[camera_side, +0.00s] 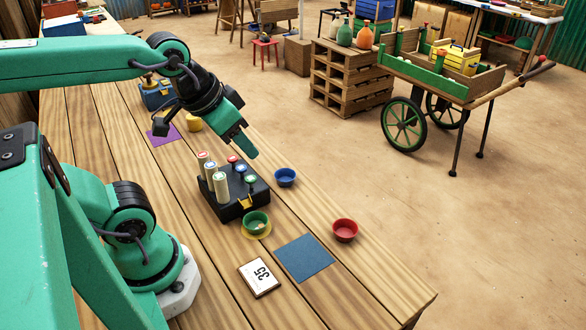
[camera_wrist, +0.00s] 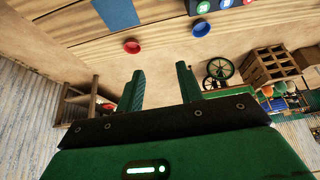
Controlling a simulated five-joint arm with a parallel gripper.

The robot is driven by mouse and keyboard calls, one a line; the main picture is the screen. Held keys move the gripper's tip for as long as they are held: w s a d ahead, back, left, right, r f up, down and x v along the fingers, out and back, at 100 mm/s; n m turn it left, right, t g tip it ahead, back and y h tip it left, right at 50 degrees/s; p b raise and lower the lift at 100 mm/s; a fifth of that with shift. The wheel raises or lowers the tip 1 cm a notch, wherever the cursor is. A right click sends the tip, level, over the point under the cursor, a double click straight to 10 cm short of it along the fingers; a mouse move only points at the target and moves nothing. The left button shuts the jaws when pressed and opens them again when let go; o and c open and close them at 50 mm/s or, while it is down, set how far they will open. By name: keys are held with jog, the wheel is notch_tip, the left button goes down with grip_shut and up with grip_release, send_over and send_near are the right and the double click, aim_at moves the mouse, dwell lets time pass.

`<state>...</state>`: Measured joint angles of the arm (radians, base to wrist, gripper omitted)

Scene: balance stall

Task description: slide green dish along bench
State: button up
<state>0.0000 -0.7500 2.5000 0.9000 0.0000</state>
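The green dish (camera_side: 256,223) sits on a yellow disc (camera_side: 249,234) on the bench, in front of the black box. Something small and pale lies inside it. My gripper (camera_side: 250,153) is above the bench, up and behind the green dish in the side view, and touches nothing. In the wrist view my gripper (camera_wrist: 161,84) has its two fingers apart with nothing between them. I do not see the green dish in the wrist view.
A black box (camera_side: 231,205) with pale cylinders and coloured buttons stands beside the green dish. Bare bench (camera_side: 385,300) lies toward the near corner.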

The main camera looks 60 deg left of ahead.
jog(key=shift+c, duration=0.3)
jog(key=shift+c, duration=0.5)
jog(key=n+g, duration=0.8)
jog(key=n, duration=0.4)
send_near(266, 222)
jog(key=shift+s+a+f, duration=0.1)
jog(key=shift+s+f, duration=0.1)
jog(key=shift+f, duration=0.15)
jog(key=shift+f, duration=0.1)
jog(key=shift+x, duration=3.75)
jog(key=shift+w, duration=0.15)
jog(key=shift+c, duration=0.2)
